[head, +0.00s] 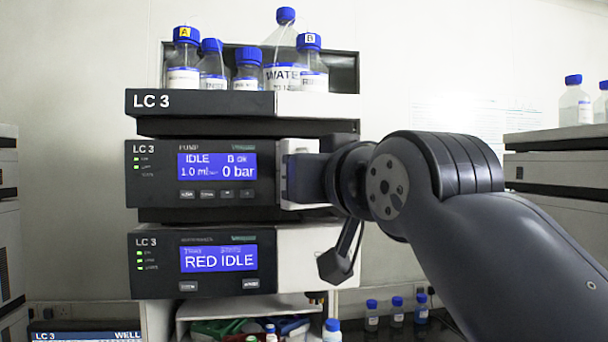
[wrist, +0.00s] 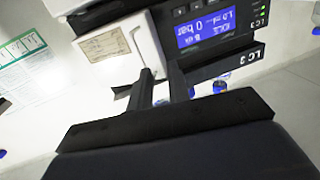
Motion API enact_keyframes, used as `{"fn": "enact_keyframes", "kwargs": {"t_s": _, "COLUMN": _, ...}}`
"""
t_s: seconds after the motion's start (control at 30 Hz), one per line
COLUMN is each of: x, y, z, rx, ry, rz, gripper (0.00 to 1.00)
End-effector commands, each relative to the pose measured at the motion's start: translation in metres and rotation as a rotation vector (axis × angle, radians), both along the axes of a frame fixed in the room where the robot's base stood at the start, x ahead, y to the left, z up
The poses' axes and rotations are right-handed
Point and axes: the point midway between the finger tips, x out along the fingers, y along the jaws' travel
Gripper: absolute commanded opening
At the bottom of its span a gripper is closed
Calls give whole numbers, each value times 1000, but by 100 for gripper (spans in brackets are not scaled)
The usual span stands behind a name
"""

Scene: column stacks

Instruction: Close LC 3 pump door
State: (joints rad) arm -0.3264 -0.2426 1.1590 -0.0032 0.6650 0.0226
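The LC 3 pump (head: 190,173) is the middle module of the stack, with a blue display reading IDLE and 0 bar. Its white door (head: 302,146) is right of the display and mostly hidden behind my gripper. In the wrist view the white door (wrist: 110,45) stands at an angle to the dark pump front (wrist: 205,35), with a printed label on its face. How far it stands open I cannot tell. My gripper (wrist: 160,68) has its two fingers apart, at the door's edge beside the display. Whether they touch the door is unclear.
Several blue-capped bottles (head: 248,68) stand in the tray on top of the stack. Another LC 3 module (head: 195,262) reading RED IDLE is below the pump. Small bottles (head: 397,312) stand on the bench at lower right. Other stacks flank this one at left and right.

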Motion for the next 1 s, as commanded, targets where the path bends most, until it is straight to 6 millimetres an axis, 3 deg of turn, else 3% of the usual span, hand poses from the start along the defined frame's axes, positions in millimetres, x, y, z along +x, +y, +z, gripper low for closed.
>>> {"fn": "enact_keyframes", "kwargs": {"t_s": 0.2, "x": 11, "y": -33, "z": -24, "rx": 232, "ry": 202, "rz": -36, "gripper": 0}}
{"fn": "enact_keyframes", "kwargs": {"t_s": 0.47, "x": 7, "y": -72, "z": -46, "rx": 672, "ry": 490, "rz": -24, "gripper": 0}}
{"fn": "enact_keyframes", "kwargs": {"t_s": 0.8, "x": -28, "y": -106, "z": -25, "rx": 1169, "ry": 713, "rz": 135, "gripper": 0}}
{"fn": "enact_keyframes", "kwargs": {"t_s": 1.0, "x": -52, "y": -117, "z": -6, "rx": 1315, "ry": 765, "rz": 248, "gripper": 0}}
